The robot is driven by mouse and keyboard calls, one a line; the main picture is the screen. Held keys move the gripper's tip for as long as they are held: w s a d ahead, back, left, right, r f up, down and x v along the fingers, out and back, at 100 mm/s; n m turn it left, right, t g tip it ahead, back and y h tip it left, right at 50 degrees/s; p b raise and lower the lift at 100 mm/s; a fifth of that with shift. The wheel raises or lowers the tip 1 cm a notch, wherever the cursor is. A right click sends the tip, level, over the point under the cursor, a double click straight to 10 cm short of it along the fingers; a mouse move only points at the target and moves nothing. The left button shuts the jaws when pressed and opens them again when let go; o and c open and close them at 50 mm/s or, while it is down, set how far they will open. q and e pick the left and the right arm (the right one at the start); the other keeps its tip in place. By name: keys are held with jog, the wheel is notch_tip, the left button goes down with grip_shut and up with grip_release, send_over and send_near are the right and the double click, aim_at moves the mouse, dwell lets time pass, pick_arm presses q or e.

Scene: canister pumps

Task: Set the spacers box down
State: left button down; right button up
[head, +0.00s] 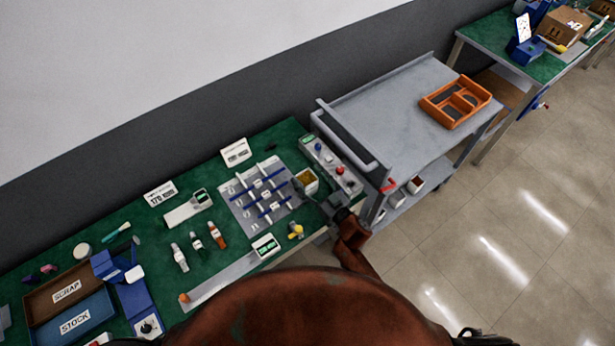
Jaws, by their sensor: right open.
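A small open box with yellowish contents (306,181), which looks like the spacers box, is at the right end of the green bench (140,262), beside the grey divided tray. I cannot read a label on it. My right gripper (318,193) is at the near right side of this box, with its dark fingers open close to it. At this size I cannot tell whether a finger still touches the box. The box looks upright and seems to rest on the bench. My left gripper is not in view.
The divided tray (242,205) lies left of the box. A grey panel with a red button (340,170) is just to its right. A yellow-topped item (296,230) stands in front. A grey cart (385,100) carries an orange tray (455,123).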

jog(key=shift+r, duration=0.15)
jog(key=v, duration=0.4)
jog(key=p+v, duration=0.1)
jog(key=v, duration=0.3)
jog(key=r+v, duration=0.1)
jog(key=v, duration=0.3)
